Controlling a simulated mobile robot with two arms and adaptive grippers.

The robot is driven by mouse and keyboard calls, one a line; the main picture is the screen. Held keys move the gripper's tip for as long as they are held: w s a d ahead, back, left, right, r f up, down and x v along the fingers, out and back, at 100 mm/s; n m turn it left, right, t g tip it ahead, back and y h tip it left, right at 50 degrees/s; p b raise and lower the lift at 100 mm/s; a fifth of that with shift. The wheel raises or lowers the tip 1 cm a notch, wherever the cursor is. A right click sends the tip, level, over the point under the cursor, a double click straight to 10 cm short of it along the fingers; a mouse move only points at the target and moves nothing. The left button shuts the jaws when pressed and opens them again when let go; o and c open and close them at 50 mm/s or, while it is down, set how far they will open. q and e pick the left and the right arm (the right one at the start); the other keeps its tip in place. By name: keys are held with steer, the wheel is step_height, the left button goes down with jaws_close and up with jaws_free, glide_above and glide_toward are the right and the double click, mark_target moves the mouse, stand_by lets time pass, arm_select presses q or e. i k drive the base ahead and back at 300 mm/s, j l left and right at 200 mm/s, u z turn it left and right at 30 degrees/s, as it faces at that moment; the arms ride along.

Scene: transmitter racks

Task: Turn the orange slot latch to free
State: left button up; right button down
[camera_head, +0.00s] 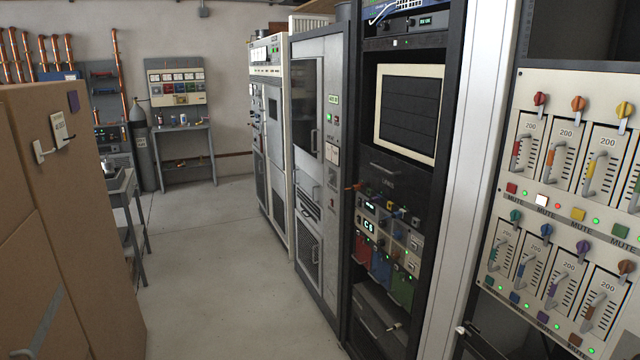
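The orange slot latch (578,103) is a small knob at the top of the second slot in the upper row of a cream panel (521,90) at the right. Its narrow part appears to point down, much like the red latch (540,99) on its left and the yellow latch (624,110) on its right. Below it is a slot module (566,150) marked 200, with an orange-and-grey handle (555,151). A white button (542,201) labelled MUTE is below that slot. Neither of my grippers shows in the head view.
The lower row has teal (515,215), blue (546,230), purple (583,246) and brown (626,266) latches. A dark rack with a screen (409,110) stands left of the panel. Brown cabinets (75,220) stand at the left. The floor (215,270) between is clear.

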mark_target(578, 104)
steer(key=z, duration=1.5)
